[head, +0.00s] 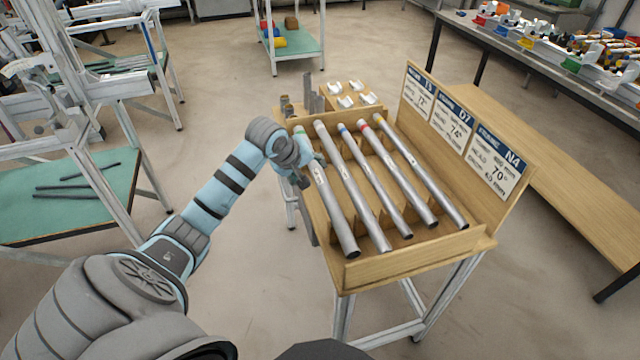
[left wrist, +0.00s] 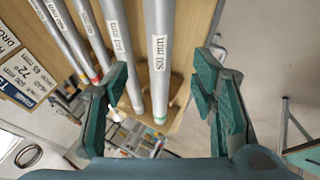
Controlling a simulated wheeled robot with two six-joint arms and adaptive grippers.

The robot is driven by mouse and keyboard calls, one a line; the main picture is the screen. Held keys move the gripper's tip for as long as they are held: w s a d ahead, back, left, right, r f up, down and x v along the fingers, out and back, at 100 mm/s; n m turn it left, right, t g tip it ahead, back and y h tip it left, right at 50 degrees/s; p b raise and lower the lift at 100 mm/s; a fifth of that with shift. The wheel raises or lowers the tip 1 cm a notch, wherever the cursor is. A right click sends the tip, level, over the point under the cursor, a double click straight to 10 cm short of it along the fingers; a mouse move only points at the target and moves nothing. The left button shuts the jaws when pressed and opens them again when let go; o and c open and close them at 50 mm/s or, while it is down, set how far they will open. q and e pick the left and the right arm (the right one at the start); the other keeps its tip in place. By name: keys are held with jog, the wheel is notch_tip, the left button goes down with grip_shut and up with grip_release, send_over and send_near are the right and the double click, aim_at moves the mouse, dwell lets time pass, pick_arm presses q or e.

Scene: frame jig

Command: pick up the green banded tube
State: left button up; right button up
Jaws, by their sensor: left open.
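The green banded tube (head: 335,215) is a long grey metal tube, leftmost in the wooden rack, with a green band near its far end. In the left wrist view the tube (left wrist: 158,50) carries a "502 mm" label, and its green band is at the lower end. My left gripper (head: 309,172) is over the far half of this tube and covers part of it in the head view. In the left wrist view the open fingers (left wrist: 162,82) stand on either side of the tube with gaps. I cannot tell the height between them. My right gripper is not in view.
The rack (head: 415,256) holds several similar tubes; the white banded tube (head: 350,187) lies just right of the green one. A sign board (head: 460,125) rises on the rack's right. Small white parts (head: 345,101) sit behind. A green-topped bench (head: 70,205) stands left.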

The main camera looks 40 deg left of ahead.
aim_at(318, 178)
pick_arm(q)
jog(key=b+x, duration=0.1)
jog(key=x, duration=0.6)
jog(key=shift+d+f+b, duration=0.1)
jog(key=shift+f+b, duration=0.1)
jog(key=shift+b, duration=0.2)
jog(key=shift+w+f, duration=0.15)
jog(key=shift+w, duration=0.05)
grip_shut()
